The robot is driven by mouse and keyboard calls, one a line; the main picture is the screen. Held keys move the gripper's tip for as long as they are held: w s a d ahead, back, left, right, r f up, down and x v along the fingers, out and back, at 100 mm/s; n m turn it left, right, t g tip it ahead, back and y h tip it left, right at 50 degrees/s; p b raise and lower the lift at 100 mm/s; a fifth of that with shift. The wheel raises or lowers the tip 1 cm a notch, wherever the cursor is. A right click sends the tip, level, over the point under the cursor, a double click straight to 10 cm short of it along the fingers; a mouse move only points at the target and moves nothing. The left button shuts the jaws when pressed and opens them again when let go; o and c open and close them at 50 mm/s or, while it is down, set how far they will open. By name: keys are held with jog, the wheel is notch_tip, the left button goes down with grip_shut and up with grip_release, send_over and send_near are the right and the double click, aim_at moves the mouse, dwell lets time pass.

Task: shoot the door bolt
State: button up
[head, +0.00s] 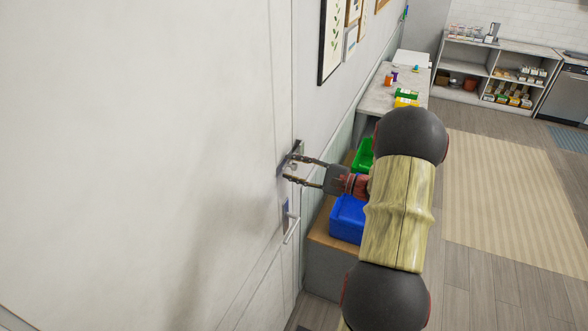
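The door bolt (298,147) is a small grey metal fitting near the right edge of the large white door (140,130) in the head view. My gripper (290,168) comes in from the right, with its two dark fingers parallel and clearly apart. The upper fingertip overlaps the bolt fitting in the picture, and the lower fingertip is just below it, close to the door. The fingers partly hide the bolt, so I cannot tell whether they touch its knob or how far it is slid.
A door handle (291,231) sits below the bolt. A blue bin (347,220) and a green bin (363,155) stand on a wooden-topped bench right of the door, behind my arm. A counter (376,98) and shelves are farther back. Open floor with a striped rug (500,200) lies right.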

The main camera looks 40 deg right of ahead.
jog(key=shift+s, duration=0.1)
jog(key=v, duration=1.1)
jog(key=shift+s+d, duration=0.2)
jog(key=shift+s, duration=0.15)
jog(key=shift+f, duration=0.1)
jog(key=s+a+f+n+g+b, duration=0.25)
jog(key=s+a+f+g, duration=0.3)
jog(key=a, duration=0.35)
jog(key=s+a+f+n+g+b, duration=0.1)
jog(key=s+a+f+n+g, duration=0.25)
jog(key=a+f+g, duration=0.45)
jog(key=s+a+r+n+t+h+b, duration=0.1)
jog(key=a+r+n+h+b, duration=0.2)
jog(key=a+n+b, duration=0.3)
jog(key=s+a+r+n+t+h+b, duration=0.1)
jog(key=a+n+b, duration=0.5)
jog(key=a, duration=1)
notch_tip(320, 180, up, 2)
jog(key=s+n+h, duration=0.1)
jog(key=n+h, duration=0.1)
jog(key=shift+h, duration=0.4)
